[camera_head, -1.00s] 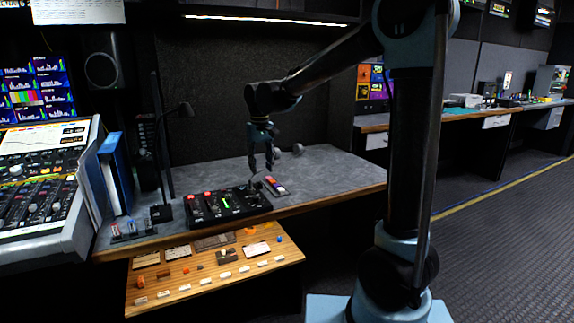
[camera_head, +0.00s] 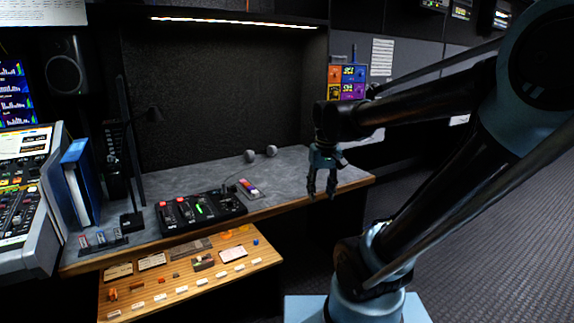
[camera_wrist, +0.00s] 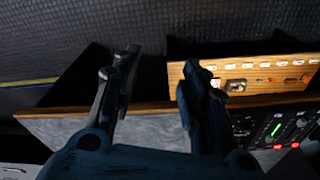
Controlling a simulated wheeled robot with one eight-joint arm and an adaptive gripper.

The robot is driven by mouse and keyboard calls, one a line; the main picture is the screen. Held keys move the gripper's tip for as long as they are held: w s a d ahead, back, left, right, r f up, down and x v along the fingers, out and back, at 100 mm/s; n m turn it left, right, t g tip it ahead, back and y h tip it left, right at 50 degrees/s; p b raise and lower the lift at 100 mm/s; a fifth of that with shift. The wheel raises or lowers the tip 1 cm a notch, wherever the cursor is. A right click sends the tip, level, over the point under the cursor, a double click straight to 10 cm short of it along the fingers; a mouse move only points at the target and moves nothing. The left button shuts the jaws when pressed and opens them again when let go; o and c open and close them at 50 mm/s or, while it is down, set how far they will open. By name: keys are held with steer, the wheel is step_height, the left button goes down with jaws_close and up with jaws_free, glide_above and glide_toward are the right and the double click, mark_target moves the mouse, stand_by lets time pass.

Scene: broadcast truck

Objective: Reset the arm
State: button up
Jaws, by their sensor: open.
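My gripper (camera_head: 321,190) hangs from my folded arm near the right front edge of the grey desk (camera_head: 300,163) in the head view. Its fingers point down, apart, with nothing between them. In the wrist view my gripper (camera_wrist: 155,90) also shows spread and empty, above the desk's front edge.
A black control panel (camera_head: 200,210) and a small device with coloured keys (camera_head: 249,188) lie on the desk. A wooden drawer (camera_head: 190,278) with small parts juts out in front. A thin lamp (camera_head: 130,150) and blue binder (camera_head: 80,185) stand left.

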steer(key=s+d+f+m, duration=0.2)
steer(key=s+d+f, duration=0.6)
steer(key=s+f, duration=0.1)
steer(key=shift+s+d+f+t, duration=0.15)
steer(key=shift+s+f+t, duration=0.25)
steer(key=shift+s, duration=0.45)
steer(key=shift+w+f, duration=0.15)
steer(key=shift+w, duration=0.3)
stand_by(0.6)
